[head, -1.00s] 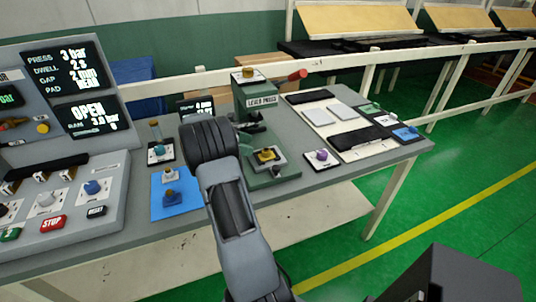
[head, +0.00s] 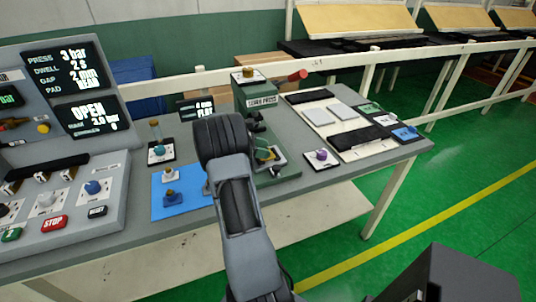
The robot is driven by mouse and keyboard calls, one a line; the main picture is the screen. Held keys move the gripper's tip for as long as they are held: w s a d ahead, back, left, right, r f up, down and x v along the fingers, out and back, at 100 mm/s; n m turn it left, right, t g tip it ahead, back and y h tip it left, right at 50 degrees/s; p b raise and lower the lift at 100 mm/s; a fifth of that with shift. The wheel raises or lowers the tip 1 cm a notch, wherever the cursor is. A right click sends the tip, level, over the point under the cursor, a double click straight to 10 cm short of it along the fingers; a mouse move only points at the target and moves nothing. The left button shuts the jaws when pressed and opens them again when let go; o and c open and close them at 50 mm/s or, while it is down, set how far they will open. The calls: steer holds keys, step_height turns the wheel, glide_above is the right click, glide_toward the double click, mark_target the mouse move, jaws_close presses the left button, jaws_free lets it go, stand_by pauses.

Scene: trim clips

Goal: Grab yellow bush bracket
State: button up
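A yellow part (head: 268,154), likely the yellow bush bracket, sits on the base of the green lever press (head: 254,102). Another small yellow piece (head: 249,72) is on top of the press. My arm reaches up from the bottom middle, and its dark end joint is just left of the press base.
A blue mat (head: 160,205) with small blue and beige parts lies left of my arm. A purple knob piece (head: 321,155) and a white tray (head: 375,153) are to the right. A control panel (head: 112,160) fills the left. Green floor is free at right.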

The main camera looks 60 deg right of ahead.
steer(key=c, duration=0.7)
steer(key=shift+r, duration=0.1)
